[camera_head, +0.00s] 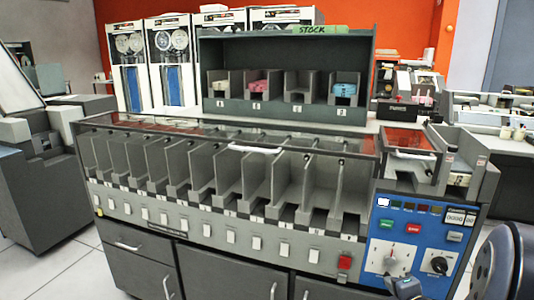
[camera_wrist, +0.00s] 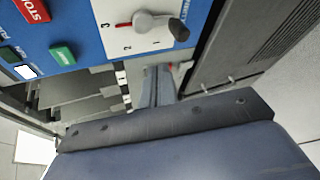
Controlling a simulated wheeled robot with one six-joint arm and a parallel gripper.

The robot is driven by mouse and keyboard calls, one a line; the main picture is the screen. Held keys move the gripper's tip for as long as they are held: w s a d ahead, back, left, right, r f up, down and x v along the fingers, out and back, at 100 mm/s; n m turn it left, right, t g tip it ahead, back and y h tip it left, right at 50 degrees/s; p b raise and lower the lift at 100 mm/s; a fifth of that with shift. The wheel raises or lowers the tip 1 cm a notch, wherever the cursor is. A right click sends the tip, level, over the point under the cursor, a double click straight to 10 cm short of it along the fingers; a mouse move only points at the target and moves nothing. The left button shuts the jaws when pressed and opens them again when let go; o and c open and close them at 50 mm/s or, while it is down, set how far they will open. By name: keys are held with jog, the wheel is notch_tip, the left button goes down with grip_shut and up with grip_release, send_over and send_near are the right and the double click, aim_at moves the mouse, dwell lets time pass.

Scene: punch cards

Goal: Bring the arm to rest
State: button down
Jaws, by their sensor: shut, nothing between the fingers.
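My gripper (camera_head: 404,287) is low at the right in the head view, in front of the lower part of the blue control panel (camera_head: 378,228). In the wrist view my gripper (camera_wrist: 158,72) shows its slim fingers together, with nothing between them. They lie just below the white dial plate (camera_wrist: 135,32) with its grey knob (camera_wrist: 152,24); I cannot tell whether they touch the panel. The dial plate also shows in the head view (camera_head: 376,259), partly behind my gripper. My arm (camera_head: 503,262) enters from the right edge.
The sorting machine (camera_head: 180,222) with a row of empty-looking pockets fills the middle. A dark rack (camera_head: 290,47) marked STOCK stands behind it, with coloured card stacks in bins. A grey card hopper (camera_head: 457,165) sits above the panel. Tiled floor (camera_head: 45,270) is open at left.

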jog(key=w+d+r+m+g+h+p, duration=0.1)
jog(key=d+r+g+h+p, duration=0.1)
jog(key=d+r+h+p, duration=0.2)
jog(key=shift+w+d+r+m+g+p, duration=0.35)
jog(key=shift+d+r+p, duration=0.1)
jog(key=shift+d+r, duration=0.85)
jog(key=shift+a, duration=0.1)
